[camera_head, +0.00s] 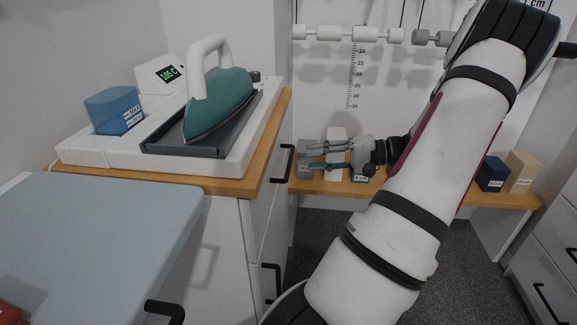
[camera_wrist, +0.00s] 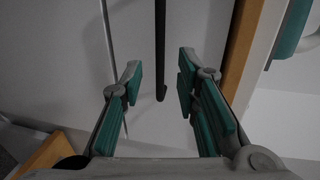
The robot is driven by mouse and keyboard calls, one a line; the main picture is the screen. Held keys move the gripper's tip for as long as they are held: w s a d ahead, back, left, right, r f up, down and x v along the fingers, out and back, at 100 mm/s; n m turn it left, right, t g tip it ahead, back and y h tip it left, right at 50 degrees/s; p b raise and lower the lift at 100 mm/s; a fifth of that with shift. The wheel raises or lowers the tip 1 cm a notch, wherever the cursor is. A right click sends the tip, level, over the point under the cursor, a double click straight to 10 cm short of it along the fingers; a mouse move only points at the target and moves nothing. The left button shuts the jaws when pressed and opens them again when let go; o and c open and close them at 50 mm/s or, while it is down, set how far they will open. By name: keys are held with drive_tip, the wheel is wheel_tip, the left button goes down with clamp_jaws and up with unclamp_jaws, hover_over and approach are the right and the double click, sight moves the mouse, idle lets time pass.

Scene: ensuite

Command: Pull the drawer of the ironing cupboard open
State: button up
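The ironing cupboard is white with a wooden top (camera_head: 222,187). Its front faces right in the head view and carries black bar handles. The upper drawer handle (camera_head: 283,163) sits just below the wooden top, and a lower handle (camera_head: 271,282) is further down. The drawer front (camera_wrist: 205,28) looks closed. My gripper (camera_head: 309,158) is to the right of the upper handle, its fingers pointing left towards it. In the wrist view my gripper (camera_wrist: 160,78) is open, and the black handle (camera_wrist: 160,45) shows in the gap between its green-padded fingers. I cannot tell its exact depth between them.
A teal iron (camera_head: 218,100) stands on a white base on the cupboard top, beside a blue tank (camera_head: 113,109). A pale ironing board (camera_head: 90,235) lies at front left. A wooden shelf (camera_head: 405,193) with small blocks is behind my arm. Grey floor lies below.

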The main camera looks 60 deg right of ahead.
sight(290, 159)
drive_tip(key=b+x, duration=0.1)
drive_tip(key=x, duration=0.6)
drive_tip(key=shift+w+f+b, duration=0.1)
drive_tip(key=shift+w+b, duration=0.15)
drive_tip(key=shift+b, duration=0.1)
clamp_jaws()
